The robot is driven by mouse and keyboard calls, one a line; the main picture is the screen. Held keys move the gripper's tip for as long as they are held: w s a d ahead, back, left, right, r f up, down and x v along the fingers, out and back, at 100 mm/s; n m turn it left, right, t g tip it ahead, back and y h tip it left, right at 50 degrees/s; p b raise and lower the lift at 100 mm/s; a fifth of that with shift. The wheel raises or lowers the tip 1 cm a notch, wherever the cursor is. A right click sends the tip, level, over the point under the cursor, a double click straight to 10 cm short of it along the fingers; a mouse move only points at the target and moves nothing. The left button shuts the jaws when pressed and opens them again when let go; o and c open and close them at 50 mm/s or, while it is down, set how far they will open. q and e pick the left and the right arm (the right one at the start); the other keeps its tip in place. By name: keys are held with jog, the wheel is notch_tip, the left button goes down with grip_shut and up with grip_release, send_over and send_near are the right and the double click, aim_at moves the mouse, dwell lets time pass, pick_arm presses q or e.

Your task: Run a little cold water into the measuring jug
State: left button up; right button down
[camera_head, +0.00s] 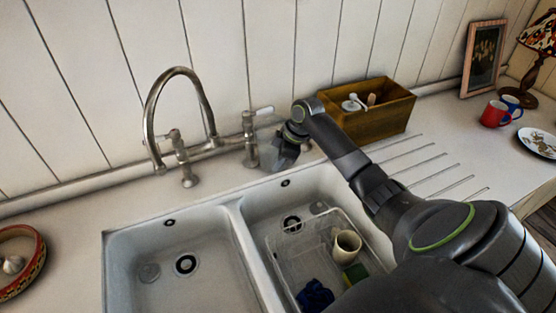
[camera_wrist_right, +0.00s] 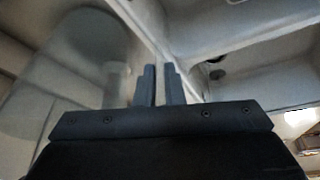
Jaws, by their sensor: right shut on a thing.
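The measuring jug (camera_head: 268,154) appears as a clear, greyish shape behind the sink's back rim, beside the right-hand valve of the tap. My right gripper (camera_head: 284,152) is shut on the jug, partly hidden by its own wrist. In the right wrist view, the fingers (camera_wrist_right: 161,88) are close together and the see-through jug wall (camera_wrist_right: 75,75) fills the left side. The tap (camera_head: 180,72) has a tall curved spout and a white lever (camera_head: 264,110) at its right valve. No water shows at the spout. My left gripper is out of view.
The left sink basin (camera_head: 185,235) is empty. The right basin holds a clear rack (camera_head: 283,255) with a cream cup (camera_head: 346,245), a blue cloth (camera_head: 315,296) and a sponge (camera_head: 355,273). A wooden box (camera_head: 385,120) stands behind the grooved drainer. Mugs (camera_head: 495,113) stand farther right.

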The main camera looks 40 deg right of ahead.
jog(key=c, duration=1.7)
grip_release()
jog(key=shift+f, duration=0.1)
jog(key=shift+o, duration=0.8)
